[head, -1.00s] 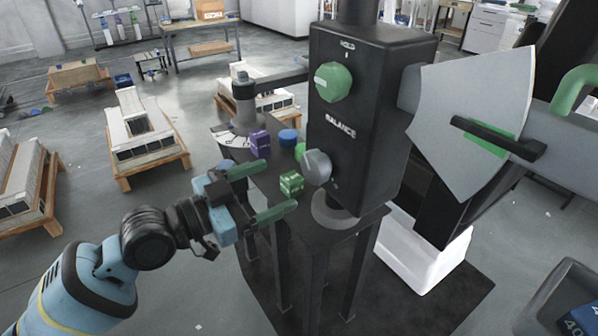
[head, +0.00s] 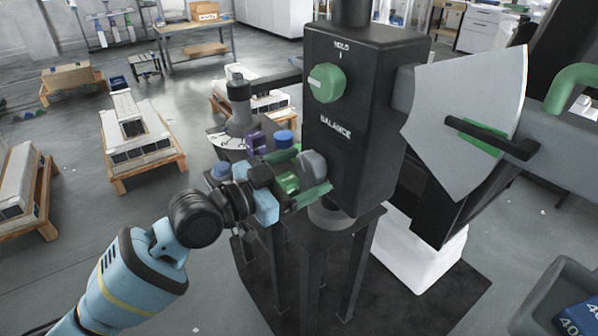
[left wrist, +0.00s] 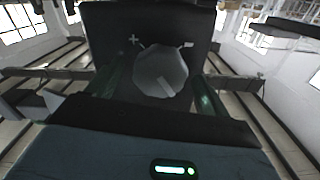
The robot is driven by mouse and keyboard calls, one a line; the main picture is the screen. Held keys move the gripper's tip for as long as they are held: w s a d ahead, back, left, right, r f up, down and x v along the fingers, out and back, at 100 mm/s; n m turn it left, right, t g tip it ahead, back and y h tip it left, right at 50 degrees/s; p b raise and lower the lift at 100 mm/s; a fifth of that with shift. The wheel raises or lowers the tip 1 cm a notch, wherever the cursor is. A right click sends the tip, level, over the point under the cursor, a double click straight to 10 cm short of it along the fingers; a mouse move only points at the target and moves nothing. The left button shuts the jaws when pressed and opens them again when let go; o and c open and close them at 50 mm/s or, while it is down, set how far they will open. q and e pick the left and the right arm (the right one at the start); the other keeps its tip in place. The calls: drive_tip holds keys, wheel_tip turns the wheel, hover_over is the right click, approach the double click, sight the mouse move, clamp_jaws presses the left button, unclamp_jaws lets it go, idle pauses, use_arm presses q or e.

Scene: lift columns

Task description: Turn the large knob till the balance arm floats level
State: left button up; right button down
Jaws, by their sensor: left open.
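The grey faceted knob (head: 313,163) sits low on the black box (head: 352,150), under the word BALANCE. In the left wrist view the knob (left wrist: 161,72) is centred, with a plus mark at its upper left, a minus mark at its upper right and a pale pointer line toward the lower right. My left gripper (head: 312,171) is open, its green fingers on either side of the knob; contact cannot be told. A dark arm (head: 273,80), perhaps the balance arm, runs left from the box to a grey post. My right gripper is not in view.
A green knob (head: 326,83) sits higher on the box under HOLD. Purple (head: 255,142) and blue (head: 285,138) weights stand behind my gripper. A grey plate (head: 468,125) with a dark handle is at the right. Open floor lies left of the stand.

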use_arm(q)
drive_tip(key=c, duration=1)
drive_tip(key=shift+o, duration=0.2)
drive_tip(key=shift+r+n+p, duration=0.15)
drive_tip(key=shift+n+p, duration=0.25)
drive_tip(key=shift+n, duration=0.8)
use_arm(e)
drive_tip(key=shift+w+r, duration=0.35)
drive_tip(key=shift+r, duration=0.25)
use_arm(q)
drive_tip(key=o, duration=1)
drive_tip(key=shift+c, duration=0.2)
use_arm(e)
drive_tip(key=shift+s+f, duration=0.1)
